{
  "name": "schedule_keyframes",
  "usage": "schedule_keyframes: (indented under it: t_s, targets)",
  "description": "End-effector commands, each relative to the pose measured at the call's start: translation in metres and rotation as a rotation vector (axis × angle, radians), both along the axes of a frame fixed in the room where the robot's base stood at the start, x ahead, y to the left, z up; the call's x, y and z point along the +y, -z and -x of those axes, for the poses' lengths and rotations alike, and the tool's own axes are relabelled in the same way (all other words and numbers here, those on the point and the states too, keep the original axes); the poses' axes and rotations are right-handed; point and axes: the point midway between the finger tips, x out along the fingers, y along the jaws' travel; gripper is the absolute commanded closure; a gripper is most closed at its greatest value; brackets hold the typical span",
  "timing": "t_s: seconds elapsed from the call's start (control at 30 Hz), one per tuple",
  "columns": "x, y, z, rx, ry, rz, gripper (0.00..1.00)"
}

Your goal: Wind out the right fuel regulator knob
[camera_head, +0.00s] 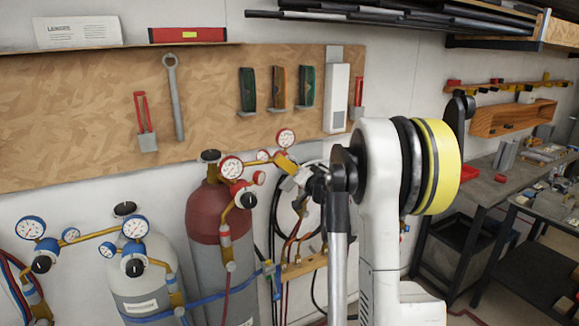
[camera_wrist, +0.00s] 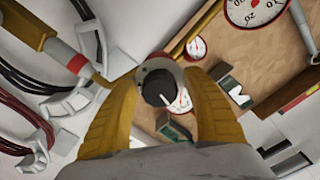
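The fuel regulator with red-rimmed gauges sits above the dark red cylinder (camera_head: 210,215). Its right gauge (camera_head: 285,138) stands just above and left of my gripper (camera_head: 292,168). In the wrist view, a black round knob (camera_wrist: 158,87) with a white mark lies between the two yellow fingers of my gripper (camera_wrist: 160,78). The fingers are apart, one on each side of the knob, with a narrow gap showing on the right. Contact on the left is hard to tell. In the head view this knob is hidden by my gripper.
A left fuel gauge (camera_head: 231,168) and another black knob (camera_head: 246,200) are close by on the left. Hoses and a hose rack (camera_head: 303,266) hang below. A grey cylinder (camera_head: 135,265) with blue gauges stands left. A tool board (camera_head: 100,110) is behind.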

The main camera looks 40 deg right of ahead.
Motion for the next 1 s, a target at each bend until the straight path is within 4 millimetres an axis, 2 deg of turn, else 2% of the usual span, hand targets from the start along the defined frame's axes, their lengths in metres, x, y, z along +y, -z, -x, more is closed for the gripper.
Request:
schedule_keyframes:
  t_s: [0.13, 0.23, 0.5, 0.7, 0.83, 1.0]
  targets:
    - [0.001, 0.0, 0.005, 0.0, 0.001, 0.0, 0.41]
    - [0.004, 0.0, 0.018, 0.0, 0.001, 0.0, 0.41]
    - [0.018, 0.0, 0.077, 0.0, 0.004, 0.0, 0.41]
    - [0.026, 0.0, 0.108, 0.0, 0.001, 0.0, 0.41]
    - [0.027, 0.0, 0.116, 0.001, 0.001, 0.0, 0.41]
    - [0.028, 0.0, 0.117, 0.0, 0.0, 0.0, 0.41]
